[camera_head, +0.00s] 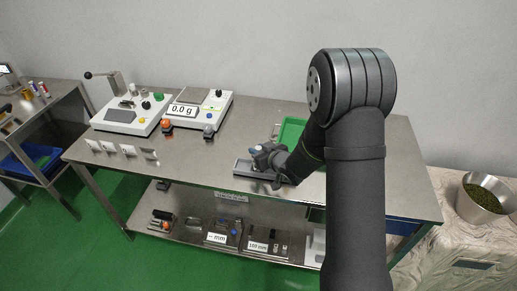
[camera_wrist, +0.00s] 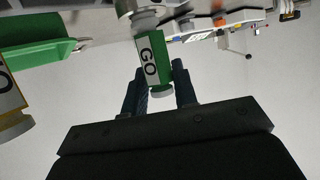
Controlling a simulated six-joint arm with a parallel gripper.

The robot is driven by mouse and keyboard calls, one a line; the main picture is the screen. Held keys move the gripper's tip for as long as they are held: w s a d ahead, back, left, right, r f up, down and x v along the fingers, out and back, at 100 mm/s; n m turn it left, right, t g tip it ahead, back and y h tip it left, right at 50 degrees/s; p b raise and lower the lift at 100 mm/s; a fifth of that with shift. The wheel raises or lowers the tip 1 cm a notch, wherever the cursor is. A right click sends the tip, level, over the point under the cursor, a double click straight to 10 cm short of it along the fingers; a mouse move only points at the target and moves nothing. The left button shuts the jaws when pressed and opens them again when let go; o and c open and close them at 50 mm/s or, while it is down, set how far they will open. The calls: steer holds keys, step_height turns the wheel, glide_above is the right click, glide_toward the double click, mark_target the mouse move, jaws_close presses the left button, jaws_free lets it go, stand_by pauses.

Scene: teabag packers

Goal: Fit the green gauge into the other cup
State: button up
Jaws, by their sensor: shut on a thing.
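The green gauge (camera_wrist: 154,62), marked GO, sits between the two dark fingers of my gripper (camera_wrist: 157,73) in the wrist view. My gripper is shut on it. A whitish round end shows at each end of the gauge. In the head view my gripper (camera_head: 258,153) is low over a grey tray (camera_head: 245,172) near the bench's front edge; the gauge is too small to tell there. A yellow piece with a white label (camera_wrist: 10,105) is cut off at the wrist view's left edge. I cannot make out either cup clearly.
A green tray (camera_head: 291,131) lies behind my gripper, partly hidden by my arm. A scale reading 0.0 g (camera_head: 184,110) and a lever device (camera_head: 130,115) stand back left. A metal bowl (camera_head: 483,200) stands right.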

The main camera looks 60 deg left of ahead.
steer(key=shift+f, duration=0.15)
steer(key=o, duration=1.1)
steer(key=v, duration=1.7)
steer(key=shift+d, duration=0.25)
steer(key=shift+s+a, duration=0.1)
steer(key=shift+a, duration=0.05)
steer(key=x, duration=1.7)
steer(key=shift+a, duration=0.15)
